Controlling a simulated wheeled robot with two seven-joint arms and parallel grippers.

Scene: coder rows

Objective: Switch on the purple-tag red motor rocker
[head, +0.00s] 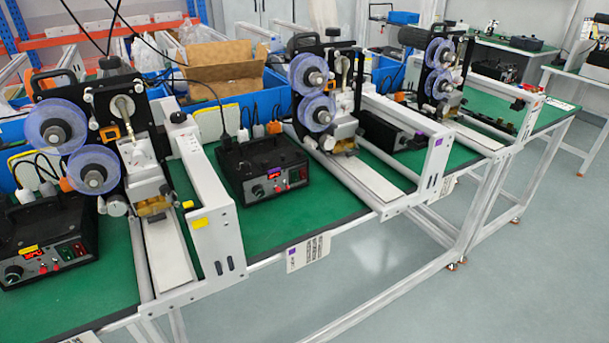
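A black control box (262,165) stands on the green bench top in the middle of the head view. Its front panel carries a small purple tag (273,171) above a lit display, a round knob (258,191) at the left, and small rockers (298,174) at the right with red on them. Which rocker is the motor one, and its position, are too small to tell. A second black box (45,240) at lower left has a yellow tag (28,249), a red display and rockers. Neither of my grippers is in view.
Coder machines with purple reels (318,95) stand in a row, with white rails (210,200) reaching the front edge on both sides of the middle box. Blue bins (270,98) and a cardboard box (222,68) stand behind. Floor in front is clear.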

